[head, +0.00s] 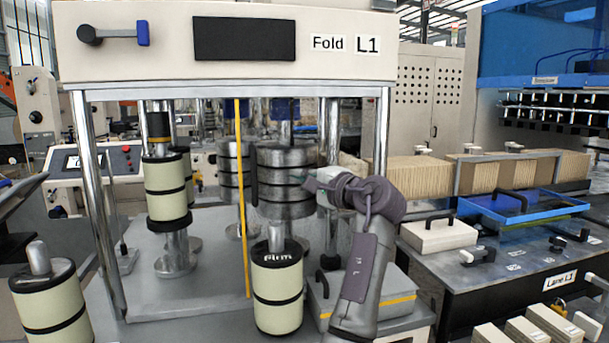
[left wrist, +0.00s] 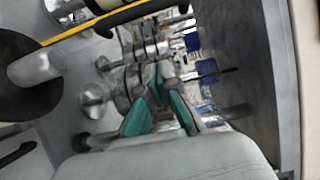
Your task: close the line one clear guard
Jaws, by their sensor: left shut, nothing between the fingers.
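The line one guard shows by its upright yellow edge (head: 242,195) and a dark handle (head: 253,180) under the Fold L1 header (head: 225,45). Its clear panel is hard to make out, so I cannot tell how far it stands open. In the left wrist view the yellow edge (left wrist: 100,25) and dark handle (left wrist: 133,16) cross the upper left. My left gripper (head: 310,185) is just right of the handle, in front of the steel rollers (head: 285,155), apart from the handle. In its wrist view the teal-padded fingers (left wrist: 155,78) meet, empty. My right gripper is out of view.
A cream film roll (head: 277,295) stands below the rollers; another roll (head: 50,305) is at the lower left. Steel posts (head: 97,185) frame the machine. A grey box with a yellow stripe (head: 400,300) and the Lane L1 table (head: 470,265) are at right.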

